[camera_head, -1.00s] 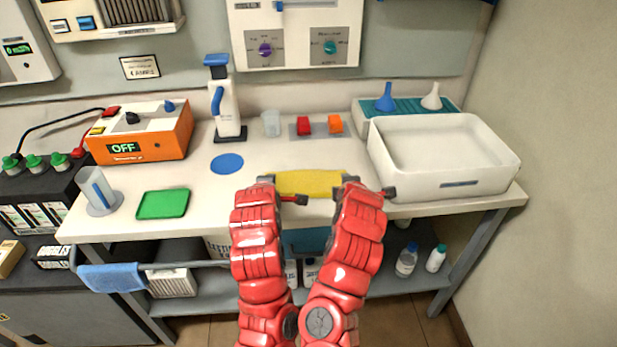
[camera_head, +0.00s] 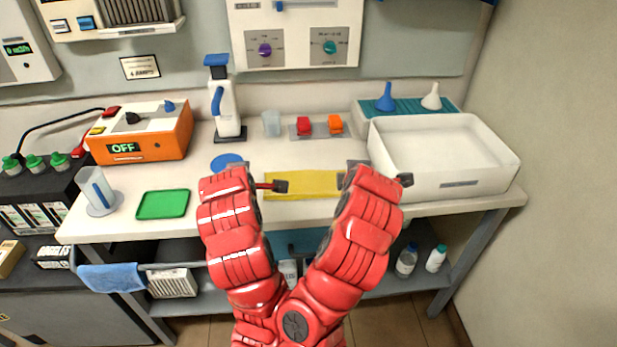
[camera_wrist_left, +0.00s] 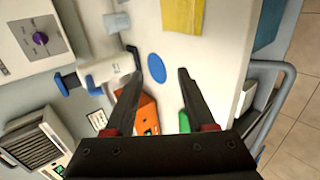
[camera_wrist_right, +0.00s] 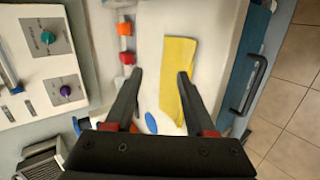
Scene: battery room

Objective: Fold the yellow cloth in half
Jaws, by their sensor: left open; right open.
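The yellow cloth (camera_head: 303,187) lies flat as a narrow strip near the front of the white bench. In the right wrist view the cloth (camera_wrist_right: 178,62) shows a slightly skewed edge line along its length, like one layer over another. The left wrist view shows only one end of the cloth (camera_wrist_left: 183,14). My left gripper (camera_wrist_left: 158,62) is open and empty, over the bench left of the cloth. My right gripper (camera_wrist_right: 160,75) is open and empty, above the cloth's right side. In the head view my arms hide most of both jaws.
A green tray (camera_head: 163,204) and a blue disc (camera_head: 227,162) lie to the left. A white basin (camera_head: 440,190) stands at right.

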